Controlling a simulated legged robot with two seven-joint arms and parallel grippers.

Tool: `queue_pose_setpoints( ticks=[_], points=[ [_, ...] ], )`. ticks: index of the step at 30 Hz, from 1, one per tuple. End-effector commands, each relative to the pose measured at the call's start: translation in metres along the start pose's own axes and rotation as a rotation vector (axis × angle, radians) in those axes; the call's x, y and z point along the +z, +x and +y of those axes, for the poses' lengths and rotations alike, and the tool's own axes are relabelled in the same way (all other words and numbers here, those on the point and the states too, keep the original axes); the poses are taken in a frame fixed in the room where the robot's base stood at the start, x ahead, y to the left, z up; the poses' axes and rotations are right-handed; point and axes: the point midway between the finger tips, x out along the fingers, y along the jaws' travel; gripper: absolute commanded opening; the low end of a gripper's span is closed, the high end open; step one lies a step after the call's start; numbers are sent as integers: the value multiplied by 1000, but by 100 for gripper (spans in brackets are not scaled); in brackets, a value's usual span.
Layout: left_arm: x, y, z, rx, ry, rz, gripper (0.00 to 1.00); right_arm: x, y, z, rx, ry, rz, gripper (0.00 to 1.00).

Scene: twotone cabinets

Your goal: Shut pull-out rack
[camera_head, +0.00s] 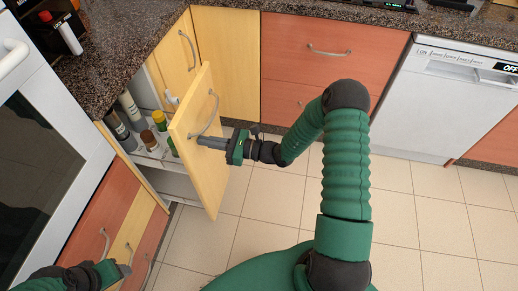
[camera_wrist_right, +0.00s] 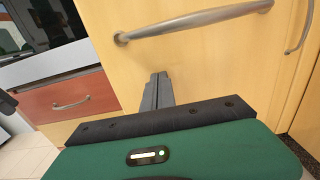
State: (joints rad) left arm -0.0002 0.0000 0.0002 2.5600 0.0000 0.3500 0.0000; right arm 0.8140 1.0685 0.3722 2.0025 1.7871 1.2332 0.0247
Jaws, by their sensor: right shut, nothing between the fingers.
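The pull-out rack stands open, with its light wood front panel (camera_head: 195,165) out from the cabinet. Several bottles (camera_head: 130,108) sit on its shelf behind the panel. A curved metal handle (camera_head: 213,115) is on the panel's outer face. My right gripper (camera_head: 201,141) is shut and empty, its fingertips at the panel face near the handle's lower end. In the right wrist view the fingers (camera_wrist_right: 158,82) point at the panel (camera_wrist_right: 195,60), below the handle (camera_wrist_right: 195,22); whether they touch is unclear. My left gripper (camera_head: 122,270) is at the lower left, away from the rack; its jaw opening is unclear.
An oven (camera_head: 45,160) and drawers with handles (camera_head: 110,235) are to the left. Red drawers (camera_head: 330,55) and a white dishwasher (camera_head: 450,100) line the back. A dark stone counter (camera_head: 115,40) overhangs the rack's cabinet. The tiled floor (camera_head: 420,220) is clear.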

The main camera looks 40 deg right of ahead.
Motion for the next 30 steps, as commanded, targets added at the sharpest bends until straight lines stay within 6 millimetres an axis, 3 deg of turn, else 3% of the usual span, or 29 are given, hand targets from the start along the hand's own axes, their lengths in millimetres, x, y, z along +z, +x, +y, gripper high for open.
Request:
queue_pose_setpoints(
  ticks=[13,30],
  points=[
    [-1,-5,0,0,0,0,61,0,86,2,4,1,-2,0],
    [1,6,0,0,0,0,61,-1,189,1,2,-1,-2,0]
  ],
)
